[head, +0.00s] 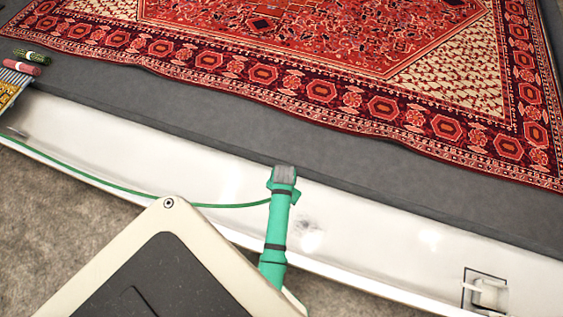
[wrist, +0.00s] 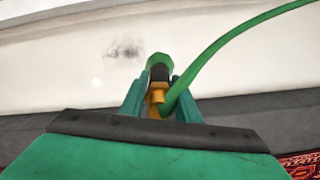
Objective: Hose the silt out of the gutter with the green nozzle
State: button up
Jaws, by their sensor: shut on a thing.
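The white gutter (head: 165,155) runs diagonally across the head view, and it also shows in the wrist view (wrist: 60,65). A faint dark silt patch (head: 307,225) lies on the gutter floor, right of my arm. It also shows in the wrist view (wrist: 124,48). My gripper (wrist: 159,88) is shut on the nozzle (wrist: 158,64), which has a green head, black band and yellow body. The nozzle's head lies toward the silt patch in the wrist view. The green hose (wrist: 222,50) curves away to the upper right there. In the head view I cannot make out the nozzle.
A red patterned rug (head: 330,40) lies beyond a dark grey strip (head: 350,160). The hose (head: 110,187) trails left along the gutter. A white fitting (head: 488,292) sits at the gutter's right end. Green and red rolled items (head: 25,68) lie at far left.

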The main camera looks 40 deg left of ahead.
jog(key=w+d+r, duration=0.2)
jog(key=w+d, duration=0.3)
jog(key=d, duration=0.6)
jog(key=w+d+r, duration=0.2)
jog(key=w+d, duration=0.2)
jog(key=d, duration=0.8)
jog(key=shift+w+d, duration=0.3)
jog(key=shift+w, duration=0.1)
dwell(4.3)
dwell(0.4)
